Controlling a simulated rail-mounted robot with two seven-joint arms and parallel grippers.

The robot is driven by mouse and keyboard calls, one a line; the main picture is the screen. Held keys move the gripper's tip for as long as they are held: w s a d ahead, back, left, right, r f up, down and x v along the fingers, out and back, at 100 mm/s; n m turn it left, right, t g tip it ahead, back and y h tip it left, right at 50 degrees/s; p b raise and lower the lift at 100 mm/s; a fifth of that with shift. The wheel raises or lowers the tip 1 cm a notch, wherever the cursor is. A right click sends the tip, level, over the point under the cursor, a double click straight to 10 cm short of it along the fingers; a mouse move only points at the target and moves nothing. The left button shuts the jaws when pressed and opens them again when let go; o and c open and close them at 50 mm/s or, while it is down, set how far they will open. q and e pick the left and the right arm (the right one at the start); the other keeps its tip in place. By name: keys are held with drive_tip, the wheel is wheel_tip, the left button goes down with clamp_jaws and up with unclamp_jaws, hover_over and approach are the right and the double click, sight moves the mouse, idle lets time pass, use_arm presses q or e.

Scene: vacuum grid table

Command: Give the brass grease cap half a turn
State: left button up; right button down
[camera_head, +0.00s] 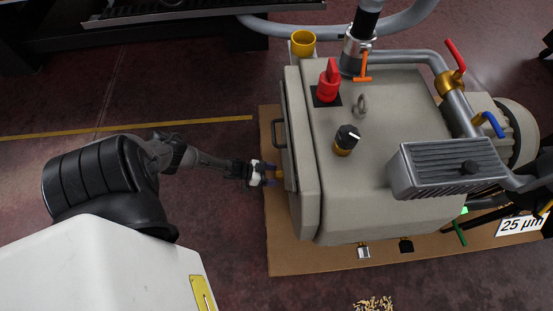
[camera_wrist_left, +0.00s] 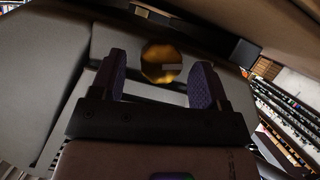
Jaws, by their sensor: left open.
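The brass grease cap (camera_head: 279,174) sticks out low on the left side of the grey pump housing (camera_head: 377,128). It also shows in the left wrist view (camera_wrist_left: 161,62), faceted and round with a pale mark on its face. My left gripper (camera_head: 268,174) is open at the cap, coming in from the left. In the wrist view its two dark blue padded fingers stand on either side of the cap, with a visible gap on each side. I cannot tell how deep the cap sits between them. My right gripper is not in view.
The housing stands on a brown base (camera_head: 300,262). A door handle (camera_head: 277,133) stands just above the cap. Floor left of the base is clear.

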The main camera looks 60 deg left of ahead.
use_arm(q)
drive_tip(key=shift+b+x, duration=0.3)
drive_tip(key=shift+x, duration=0.6)
drive_tip(key=c, duration=0.9)
